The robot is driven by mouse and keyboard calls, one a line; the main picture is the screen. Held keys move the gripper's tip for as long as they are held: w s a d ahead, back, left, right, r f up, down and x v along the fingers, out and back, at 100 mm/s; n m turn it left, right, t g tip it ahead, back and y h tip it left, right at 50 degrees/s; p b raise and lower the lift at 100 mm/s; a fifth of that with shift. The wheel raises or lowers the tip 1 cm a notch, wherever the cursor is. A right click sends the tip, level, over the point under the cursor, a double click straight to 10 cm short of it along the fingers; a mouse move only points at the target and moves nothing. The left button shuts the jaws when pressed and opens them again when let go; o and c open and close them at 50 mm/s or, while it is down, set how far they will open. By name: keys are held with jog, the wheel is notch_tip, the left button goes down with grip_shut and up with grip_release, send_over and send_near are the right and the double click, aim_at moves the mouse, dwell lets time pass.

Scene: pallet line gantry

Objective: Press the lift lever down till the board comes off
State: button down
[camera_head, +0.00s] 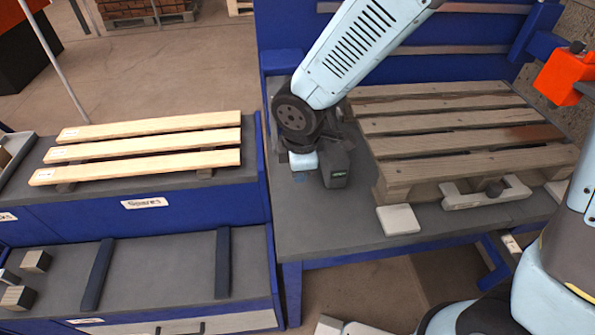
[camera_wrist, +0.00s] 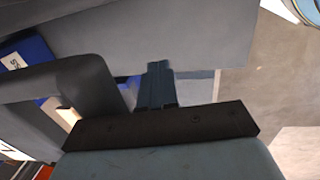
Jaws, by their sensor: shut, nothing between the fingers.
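The grey-brown wooden pallet (camera_head: 455,125) lies on the grey bench top at the right of the head view. Its top boards are in place, and one toward the front has a darker, reddish right part. A pale U-shaped bracket with a dark round knob (camera_head: 494,188) sits at the pallet's front edge; I cannot tell whether this is the lift lever. My gripper (camera_head: 301,176) points down over the bench, left of the pallet and apart from it. In the wrist view my gripper (camera_wrist: 157,80) has its dark blue fingers together, with nothing held.
Several pale new boards (camera_head: 140,150) lie on the left bench, above a "Spares" label (camera_head: 145,202). A pale block (camera_head: 398,220) lies by the pallet's front left corner. An orange-red box (camera_head: 562,77) hangs at the right.

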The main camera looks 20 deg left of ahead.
jog(key=shift+s+d+r, duration=0.3)
jog(key=shift+s+r, duration=0.25)
jog(key=shift+r, duration=0.15)
jog(key=shift+s+d+r, duration=0.35)
jog(key=shift+s+r, duration=0.25)
jog(key=shift+r, duration=0.05)
jog(key=shift+s+d+r, duration=0.3)
jog(key=shift+s+r, duration=0.25)
jog(key=shift+r, duration=0.15)
jog(key=w+d+r+m+t, duration=0.1)
jog(key=w+d+r+m, duration=0.45)
jog(key=d, duration=0.45)
jog(key=w+d+r+m+t, duration=0.1)
jog(key=w+d+r+m, duration=0.5)
jog(key=d, duration=0.3)
jog(key=s+d+r+m+t, duration=0.1)
jog(key=s+d+r+m, duration=0.3)
jog(key=d, duration=0.5)
jog(key=s+d+r+m+t, duration=0.1)
jog(key=s+d+r+m, duration=0.3)
jog(key=d+m, duration=0.4)
jog(key=shift+d+r+h, duration=0.4)
jog(key=shift+d+r, duration=0.15)
jog(key=shift+r, duration=0.25)
jog(key=shift+s, duration=0.1)
